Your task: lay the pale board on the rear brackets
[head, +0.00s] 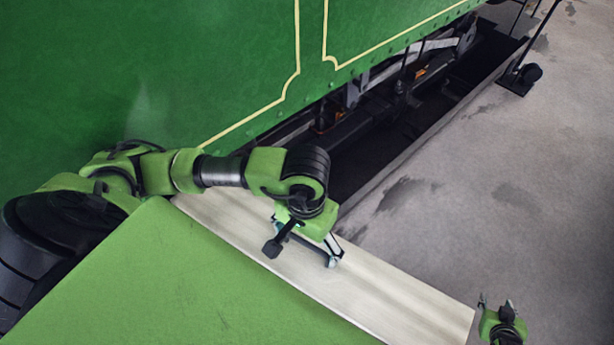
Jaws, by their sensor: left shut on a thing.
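The pale board (400,298) is long, flat and light wood-coloured. It runs from the middle left down to the lower right in the head view, beside the tram. My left gripper (303,255) is over the middle of the board and is shut on it; the exact contact is hard to see. My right gripper (496,302) is just beyond the board's right end, apart from it, with its fingers spread and empty. The board's near side is partly hidden. I cannot make out the rear brackets.
The green tram side (210,65) with cream lining fills the upper left. Below it a dark pit (385,150) shows the running gear. A dark post with a foot (518,78) stands at the upper right. The grey floor (480,190) on the right is clear.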

